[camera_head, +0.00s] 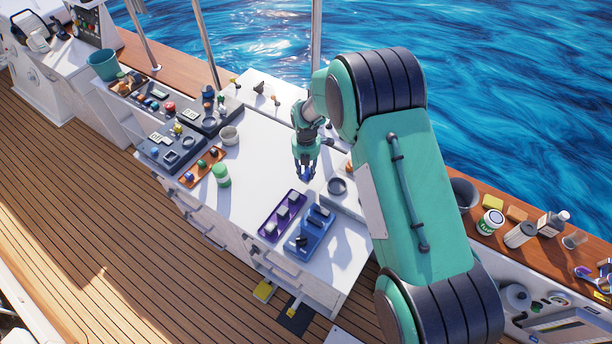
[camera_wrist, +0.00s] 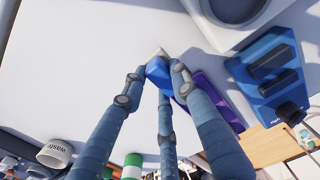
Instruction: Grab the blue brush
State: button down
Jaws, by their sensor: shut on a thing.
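The blue brush (camera_wrist: 157,72) is between the fingertips of my gripper (camera_wrist: 158,78) in the wrist view. Its body is blue and a pale end points up in the picture; the fingers hide part of it. My gripper is shut on it. In the head view my gripper (camera_head: 305,172) points down over the white worktop, and a small bit of the blue brush (camera_head: 307,177) shows at its tips. I cannot tell whether the brush touches the worktop.
A grey ring-shaped thing (camera_head: 337,186) is to the right. A green-and-white can (camera_head: 221,175) and a white cup (camera_head: 229,135) stand left. The worktop between is clear.

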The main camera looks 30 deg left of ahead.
aim_at(306, 171)
notch_tip(306, 171, up, 7)
jog(key=shift+f, duration=0.15)
